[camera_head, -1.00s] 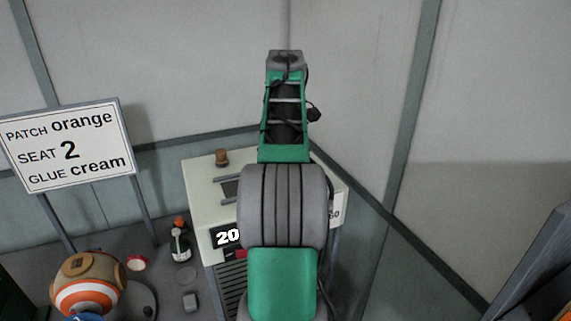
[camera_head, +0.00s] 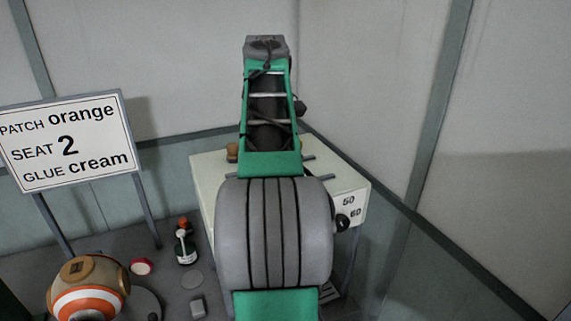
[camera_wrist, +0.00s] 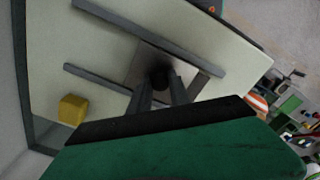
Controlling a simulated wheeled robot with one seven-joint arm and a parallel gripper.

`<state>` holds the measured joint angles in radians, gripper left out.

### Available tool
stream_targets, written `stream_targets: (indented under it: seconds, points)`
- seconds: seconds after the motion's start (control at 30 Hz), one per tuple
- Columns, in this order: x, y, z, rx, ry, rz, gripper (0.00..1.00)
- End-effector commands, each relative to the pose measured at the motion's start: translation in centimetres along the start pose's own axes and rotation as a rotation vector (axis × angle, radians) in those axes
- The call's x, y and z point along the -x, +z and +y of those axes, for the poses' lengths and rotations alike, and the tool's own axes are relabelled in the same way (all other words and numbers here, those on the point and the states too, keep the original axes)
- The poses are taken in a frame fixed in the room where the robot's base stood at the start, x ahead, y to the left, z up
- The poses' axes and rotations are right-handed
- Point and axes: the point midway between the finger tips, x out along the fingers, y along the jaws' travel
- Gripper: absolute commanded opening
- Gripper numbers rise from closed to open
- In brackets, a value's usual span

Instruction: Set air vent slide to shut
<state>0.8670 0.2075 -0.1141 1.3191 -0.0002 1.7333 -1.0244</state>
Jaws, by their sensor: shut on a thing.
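The air vent slide (camera_wrist: 143,60) is a grey plate with a dark round knob (camera_wrist: 161,77). It lies between two grey rails (camera_wrist: 165,45) on the cream top of the machine, in the wrist view. My gripper (camera_wrist: 161,90) has its two dark fingers closed around the knob. The fingertips and the knob's lower part partly hide each other. In the head view my arm covers the slide and gripper; only short rail ends (camera_head: 322,176) show beside it.
The cream machine (camera_head: 352,186) stands in the corner, with a black knob (camera_head: 342,222) on its side. A sign (camera_head: 68,140), a round orange-striped ball (camera_head: 88,287) and a small bottle (camera_head: 186,246) are at left.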

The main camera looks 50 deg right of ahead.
Motion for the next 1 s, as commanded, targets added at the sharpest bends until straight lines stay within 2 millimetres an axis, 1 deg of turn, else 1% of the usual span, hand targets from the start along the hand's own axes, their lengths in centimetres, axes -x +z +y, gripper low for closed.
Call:
stream_targets:
  seconds: [0.1,0.2,0.33,0.53,0.57,0.6,0.83,1.0]
  points:
    - [0.0,-0.7,-1.7,-0.005,0.006,0.004,0.00]
    - [0.1,-0.9,-2.5,-0.013,0.006,0.004,0.00]
    - [0.1,-1.0,-2.8,-0.016,0.005,0.003,0.00]
    - [0.1,-0.8,-2.7,-0.019,0.003,0.002,0.00]
    - [0.1,-0.8,-2.7,-0.019,0.003,0.002,0.23]
    - [0.1,-0.8,-2.7,-0.019,0.003,0.002,0.27]
    - [0.1,-0.7,-2.6,-0.023,0.003,0.002,0.45]
    - [0.1,-0.7,-2.5,-0.024,0.003,0.002,0.45]
